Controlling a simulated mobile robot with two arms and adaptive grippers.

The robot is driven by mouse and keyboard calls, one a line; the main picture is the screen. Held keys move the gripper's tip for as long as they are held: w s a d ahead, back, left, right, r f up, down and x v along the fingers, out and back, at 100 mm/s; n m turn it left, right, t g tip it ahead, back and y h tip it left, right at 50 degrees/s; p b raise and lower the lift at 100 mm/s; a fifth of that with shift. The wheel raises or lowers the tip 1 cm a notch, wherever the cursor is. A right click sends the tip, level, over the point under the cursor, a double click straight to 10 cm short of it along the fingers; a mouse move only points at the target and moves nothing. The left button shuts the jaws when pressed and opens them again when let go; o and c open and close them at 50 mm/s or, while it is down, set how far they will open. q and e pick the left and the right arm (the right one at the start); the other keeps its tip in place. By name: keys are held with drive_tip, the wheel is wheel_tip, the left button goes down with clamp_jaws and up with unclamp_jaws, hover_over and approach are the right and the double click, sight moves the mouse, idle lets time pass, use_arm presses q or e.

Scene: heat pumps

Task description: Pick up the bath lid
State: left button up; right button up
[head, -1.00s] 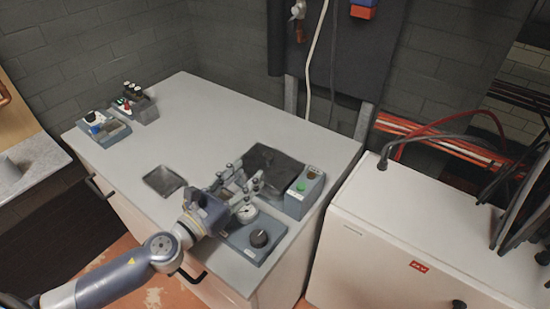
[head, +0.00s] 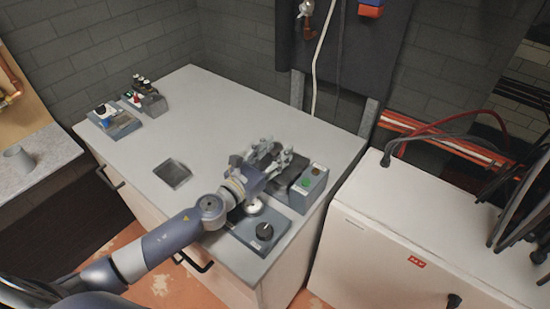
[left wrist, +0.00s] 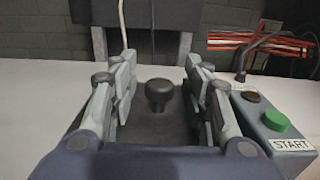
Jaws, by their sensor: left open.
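The bath lid (left wrist: 150,128) is a flat dark plate with a round black knob (left wrist: 158,93). It sits on the bath unit near the right end of the grey worktop. In the head view my arm and gripper hide most of the lid. My left gripper (head: 270,152) is open over the lid. In the left wrist view its fingers (left wrist: 158,78) stand to the left and right of the knob, with visible gaps on both sides.
A box with a green START button (head: 304,182) stands close to the right of the gripper. A dial panel (head: 264,232) is in front. The worktop's (head: 215,110) back middle is clear.

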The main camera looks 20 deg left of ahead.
use_arm(q)
drive_tip(key=shift+s, duration=0.1)
drive_tip(key=shift+c, duration=0.3)
clamp_jaws()
